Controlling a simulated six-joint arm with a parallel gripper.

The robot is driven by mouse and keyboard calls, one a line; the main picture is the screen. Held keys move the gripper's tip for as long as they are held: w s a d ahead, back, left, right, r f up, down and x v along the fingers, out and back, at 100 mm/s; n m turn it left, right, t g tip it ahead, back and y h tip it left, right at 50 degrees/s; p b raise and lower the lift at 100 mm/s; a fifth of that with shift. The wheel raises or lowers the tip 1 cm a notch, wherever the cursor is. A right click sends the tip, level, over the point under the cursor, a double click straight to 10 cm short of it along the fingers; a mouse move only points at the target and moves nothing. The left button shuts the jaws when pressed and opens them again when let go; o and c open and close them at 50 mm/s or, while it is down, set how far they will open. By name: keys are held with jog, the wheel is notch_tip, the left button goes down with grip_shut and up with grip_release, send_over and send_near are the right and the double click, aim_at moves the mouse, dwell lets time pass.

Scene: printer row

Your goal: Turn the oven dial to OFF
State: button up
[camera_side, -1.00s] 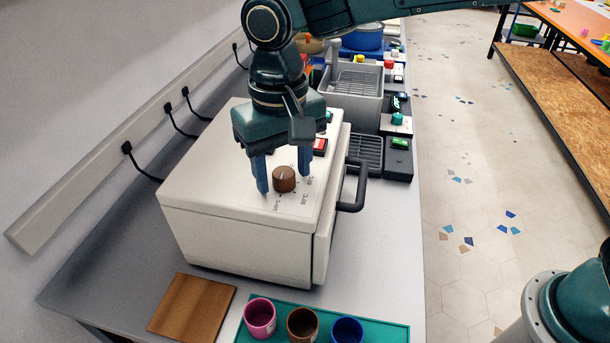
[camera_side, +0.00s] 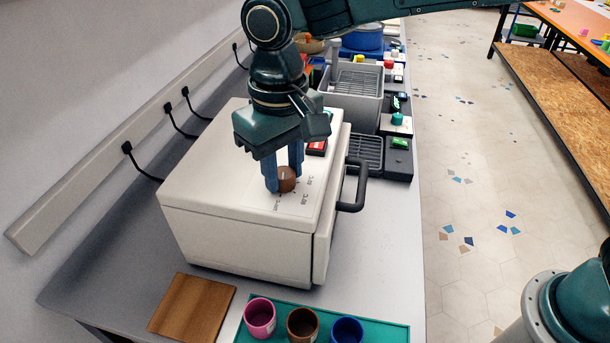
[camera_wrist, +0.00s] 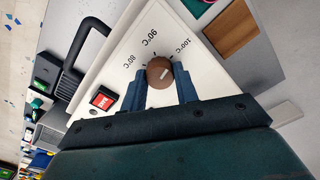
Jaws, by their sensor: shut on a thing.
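The brown oven dial (camera_side: 288,180) sits on the top panel of the white oven (camera_side: 230,235). It also shows in the wrist view (camera_wrist: 159,73), with a pale pointer line and printed marks 80°C, 90°C and 100°C around it. The line points up and to the right in the wrist view, between the 90°C and 100°C marks. My gripper (camera_side: 284,178) points down over the panel with its blue fingers closed on the dial, one on each side. Its fingers also show in the wrist view (camera_wrist: 160,90). An OFF mark is not readable.
A red switch (camera_wrist: 103,99) lies near the dial on the panel. A black handle (camera_side: 355,188) sticks out of the oven's right side. A wooden board (camera_side: 190,305) and a teal tray (camera_side: 385,330) with three cups stand in front. A grey basin (camera_side: 350,105) stands behind.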

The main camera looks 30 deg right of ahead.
jog(key=n, duration=0.8)
jog(key=shift+r+n, duration=0.1)
jog(key=shift+n, duration=0.3)
jog(key=n, duration=0.4)
jog(key=shift+n, duration=0.3)
jog(key=n, duration=1.2)
jog(key=shift+n, duration=0.3)
jog(key=n, duration=0.3)
jog(key=shift+n, duration=0.4)
jog(key=n, duration=0.4)
